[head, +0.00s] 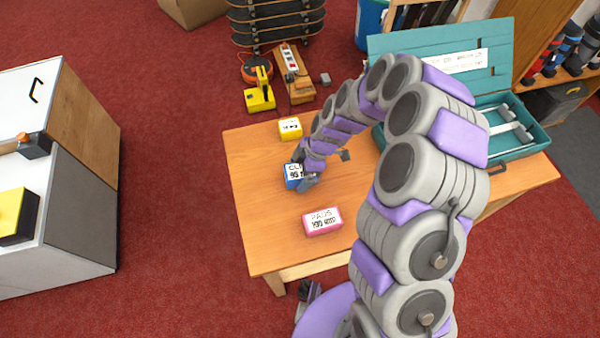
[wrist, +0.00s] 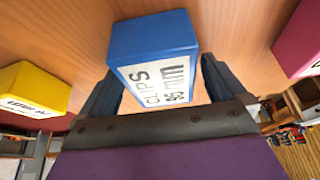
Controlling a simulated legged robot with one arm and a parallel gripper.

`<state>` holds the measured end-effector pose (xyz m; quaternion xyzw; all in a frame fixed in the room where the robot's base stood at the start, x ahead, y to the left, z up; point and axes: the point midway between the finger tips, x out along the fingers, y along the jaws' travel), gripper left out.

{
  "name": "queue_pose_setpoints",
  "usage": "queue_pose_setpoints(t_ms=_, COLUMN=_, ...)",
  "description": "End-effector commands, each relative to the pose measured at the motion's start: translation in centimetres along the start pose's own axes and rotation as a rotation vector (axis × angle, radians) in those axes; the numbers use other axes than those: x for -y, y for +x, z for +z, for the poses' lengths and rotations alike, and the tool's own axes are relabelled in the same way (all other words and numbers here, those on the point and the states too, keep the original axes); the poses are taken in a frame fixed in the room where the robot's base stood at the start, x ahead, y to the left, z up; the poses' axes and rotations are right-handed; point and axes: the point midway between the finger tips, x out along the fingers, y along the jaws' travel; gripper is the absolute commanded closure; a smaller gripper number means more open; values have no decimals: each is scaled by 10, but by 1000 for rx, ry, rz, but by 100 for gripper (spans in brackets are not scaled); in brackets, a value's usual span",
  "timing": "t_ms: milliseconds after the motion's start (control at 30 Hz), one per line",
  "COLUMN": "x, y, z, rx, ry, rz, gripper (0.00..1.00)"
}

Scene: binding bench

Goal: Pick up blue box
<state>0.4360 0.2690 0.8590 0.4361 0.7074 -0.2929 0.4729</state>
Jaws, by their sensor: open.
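The blue box (head: 291,172) lies on the wooden table, left of its middle, with a white label reading "CLIPS" in the wrist view (wrist: 150,38). My gripper (head: 300,182) is at the box in the head view and hides part of it. In the wrist view my gripper (wrist: 158,85) is open, with one dark finger on each side of the blue box. The box lies between the fingers. I cannot tell whether either finger touches it.
A yellow box (head: 289,128) sits behind the blue box, and a pink box (head: 322,221) sits in front. A teal toolbox (head: 520,150) stands open at the table's right. The wooden table (head: 255,235) is bare at its front left. A white cabinet (head: 60,250) stands left.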

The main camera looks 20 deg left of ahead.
Motion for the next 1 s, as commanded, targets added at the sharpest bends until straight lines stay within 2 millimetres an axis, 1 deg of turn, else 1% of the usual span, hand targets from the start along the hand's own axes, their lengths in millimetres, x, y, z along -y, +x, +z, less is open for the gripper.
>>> queue_pose_setpoints(t_ms=1000, x=0, y=5, z=2, rx=1, ry=0, rz=0, gripper=2)
